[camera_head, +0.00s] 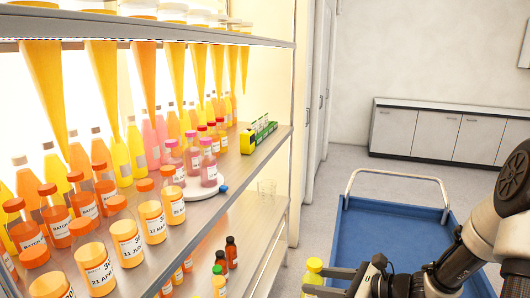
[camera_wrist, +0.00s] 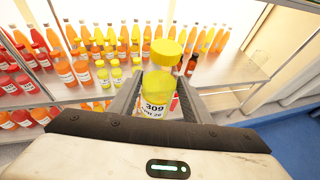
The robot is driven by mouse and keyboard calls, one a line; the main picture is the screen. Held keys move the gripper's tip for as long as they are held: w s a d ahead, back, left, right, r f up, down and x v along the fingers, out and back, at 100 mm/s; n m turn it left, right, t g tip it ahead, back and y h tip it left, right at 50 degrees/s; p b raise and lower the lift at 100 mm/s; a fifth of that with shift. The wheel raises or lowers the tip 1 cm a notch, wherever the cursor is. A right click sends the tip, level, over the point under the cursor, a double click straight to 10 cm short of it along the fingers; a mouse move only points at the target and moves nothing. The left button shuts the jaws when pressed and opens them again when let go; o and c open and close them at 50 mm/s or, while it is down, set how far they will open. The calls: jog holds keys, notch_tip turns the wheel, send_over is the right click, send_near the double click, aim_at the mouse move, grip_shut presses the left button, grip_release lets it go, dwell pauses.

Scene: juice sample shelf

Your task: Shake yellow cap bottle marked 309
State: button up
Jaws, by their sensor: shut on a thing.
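The yellow cap bottle marked 309 (camera_wrist: 158,100) is between the fingers of my gripper (camera_wrist: 158,98) in the wrist view. Its yellow cap (camera_wrist: 165,52) points up and its white label with 309 faces the wrist camera. My gripper is shut on the bottle. In the head view the bottle (camera_head: 313,276) shows at the lower edge, upright, at the tips of my gripper (camera_head: 322,280). It is held in front of the shelf, apart from it. The bottle's lower end is cut off in the head view.
The upper shelf (camera_head: 238,163) holds several orange-capped jars, juice bottles and a white round stand (camera_head: 197,190) with pink bottles. A green rack (camera_head: 262,134) stands near its right end. A blue cart (camera_head: 385,222) with a metal handle stands at the right. A low cabinet (camera_head: 440,133) stands behind.

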jog(key=w+d, duration=0.2)
jog(key=w, duration=0.5)
jog(key=s, duration=0.2)
jog(key=s+a, duration=0.1)
jog(key=s, duration=0.2)
jog(key=s+a, duration=0.1)
jog(key=s, duration=0.1)
jog(key=shift+s+r, duration=0.1)
jog(key=shift+s, duration=0.05)
jog(key=shift+r, duration=0.2)
jog(key=w+d, duration=0.2)
jog(key=w, duration=0.5)
jog(key=s, duration=0.2)
jog(key=s+a, duration=0.1)
jog(key=s, duration=0.2)
jog(key=s+a, duration=0.1)
jog(key=s, duration=0.1)
jog(key=shift+s+a+f, duration=0.1)
jog(key=shift+s, duration=0.3)
jog(key=shift+w+f, duration=0.15)
jog(key=shift+w, duration=0.25)
jog(key=shift+s, duration=0.15)
